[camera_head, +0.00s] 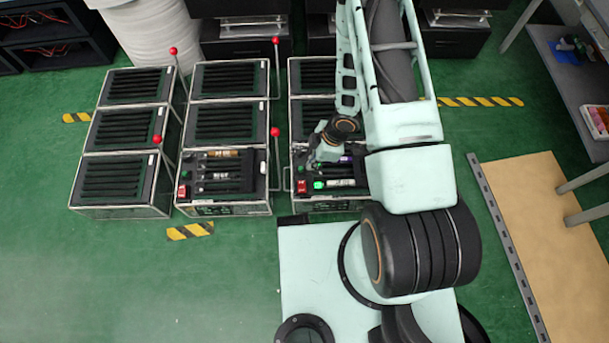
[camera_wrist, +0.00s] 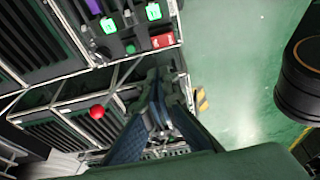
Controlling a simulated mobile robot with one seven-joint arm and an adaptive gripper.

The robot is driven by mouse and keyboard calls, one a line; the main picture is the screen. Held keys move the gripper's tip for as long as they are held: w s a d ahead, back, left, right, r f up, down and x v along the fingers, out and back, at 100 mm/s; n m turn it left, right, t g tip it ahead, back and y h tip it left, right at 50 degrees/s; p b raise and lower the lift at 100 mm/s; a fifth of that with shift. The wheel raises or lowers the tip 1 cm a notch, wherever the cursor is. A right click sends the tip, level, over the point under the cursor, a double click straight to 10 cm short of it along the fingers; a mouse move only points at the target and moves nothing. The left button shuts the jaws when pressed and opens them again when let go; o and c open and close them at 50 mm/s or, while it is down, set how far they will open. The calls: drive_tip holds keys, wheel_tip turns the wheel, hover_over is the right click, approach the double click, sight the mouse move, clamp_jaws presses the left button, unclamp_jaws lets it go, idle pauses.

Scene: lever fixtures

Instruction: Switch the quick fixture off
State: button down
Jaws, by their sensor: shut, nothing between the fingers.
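Lever fixtures stand in three columns on the floor, and I cannot tell which one is named quick. In the head view, the front right fixture (camera_head: 330,207) has a lit green light (camera_head: 319,185) and a red switch (camera_head: 301,187). These also show at the top of the wrist view, with the red switch (camera_wrist: 163,41). A red lever ball (camera_head: 274,132) is upright between the middle and right columns. In the wrist view, a red ball (camera_wrist: 97,112) is left of my gripper (camera_wrist: 165,80), which is shut, empty and apart from it. My forearm hides part of the right column.
Other red lever balls stand at the middle column's back (camera_head: 276,40) and the left column (camera_head: 173,50), (camera_head: 157,139). The front middle fixture (camera_head: 222,210) has its own red switch (camera_head: 182,191). A tan mat (camera_head: 530,210) lies at the right. Green floor at the left is clear.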

sight(301, 182)
drive_tip(key=b+x, duration=0.1)
drive_tip(key=x, duration=0.3)
drive_tip(key=b+x, duration=0.2)
drive_tip(key=x, duration=0.2)
drive_tip(key=d+b+x, duration=0.1)
drive_tip(key=b+x, duration=0.1)
drive_tip(key=x, duration=0.3)
drive_tip(key=shift+w+f, duration=0.1)
drive_tip(key=shift+f, duration=0.45)
drive_tip(key=shift+w+f+b, duration=0.25)
drive_tip(key=shift+f+b, duration=0.25)
drive_tip(key=shift+b, duration=0.1)
drive_tip(key=shift+r, duration=0.15)
drive_tip(key=shift+s, duration=0.1)
drive_tip(key=shift+s+r+p, duration=0.2)
drive_tip(key=shift+s+p, duration=0.15)
drive_tip(key=shift+s, duration=0.4)
